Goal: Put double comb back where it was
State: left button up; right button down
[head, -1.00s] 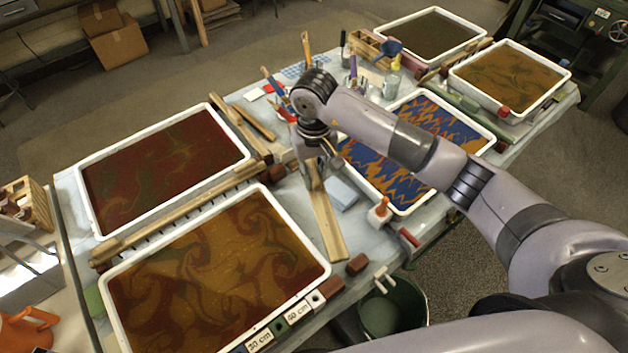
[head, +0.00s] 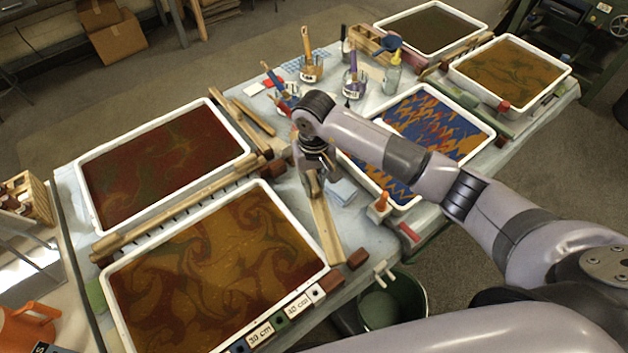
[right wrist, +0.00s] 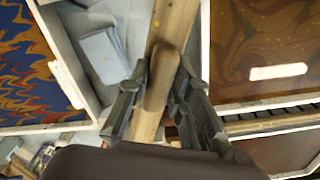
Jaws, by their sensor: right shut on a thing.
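My right gripper (head: 311,180) is over the middle of the table, between the front left tray and the blue-and-orange tray. It is shut on the wooden handle of a long pale wooden bar, which I take to be the double comb (head: 325,228). In the right wrist view, the two dark fingers (right wrist: 161,78) press on both sides of the rounded handle, with the comb's bar (right wrist: 174,22) running beyond them. I cannot tell whether the bar touches the table; its teeth are hidden. My left gripper is not in view.
The front left tray (head: 115,318) and the blue-and-orange tray (head: 491,137) flank the comb. Jars with brushes (head: 312,68) stand behind. A green bucket (head: 412,300) is below the front edge.

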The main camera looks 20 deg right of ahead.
jog(key=shift+f+b, duration=0.25)
jog(key=shift+b, duration=0.05)
jog(key=c, duration=1.4)
grip_release()
jog(key=shift+c, duration=0.2)
jog(key=shift+r+p, duration=0.2)
jog(key=shift+p, duration=0.1)
jog(key=shift+r+p, duration=0.8)
jog(key=shift+p, duration=0.1)
jog(key=shift+w+r+b, duration=0.1)
jog(key=shift+r+b, duration=0.6)
jog(key=shift+b, duration=0.25)
notch_tip(320, 180, up, 10)
jog(key=b, duration=0.2)
jog(key=shift+b, duration=0.4)
jog(key=shift+f, duration=0.1)
